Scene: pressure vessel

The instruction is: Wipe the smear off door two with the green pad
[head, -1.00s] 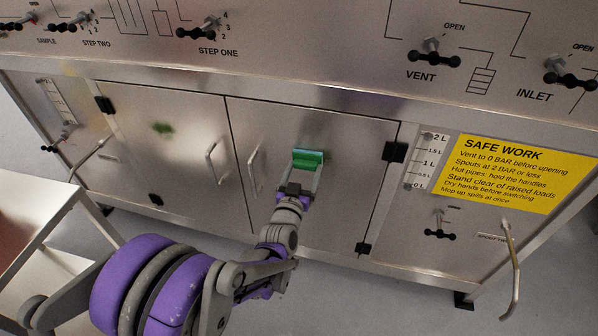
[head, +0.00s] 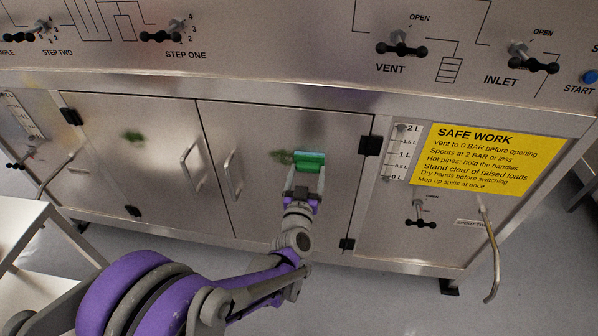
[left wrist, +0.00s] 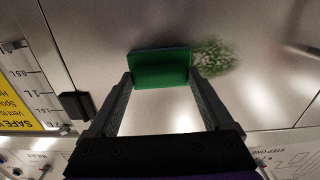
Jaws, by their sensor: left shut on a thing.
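The green pad (head: 309,161) is held in my left gripper (head: 303,178) against or just off the face of the right-hand cabinet door (head: 260,200); I cannot tell if it touches. A dark green smear (head: 282,156) shows on this door just left of the pad. In the left wrist view, the fingers (left wrist: 162,90) close on the pad (left wrist: 160,69), and the mottled smear (left wrist: 213,57) lies to its right. No door numbers are readable. My right gripper is out of view.
Door handles (head: 229,176) (head: 187,163) stick out near the middle seam. A hinge block (head: 371,146) and level gauge (head: 400,152) are right of the pad. A bent spout (head: 490,255) projects at lower right. A pale trolley (head: 25,235) stands at left.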

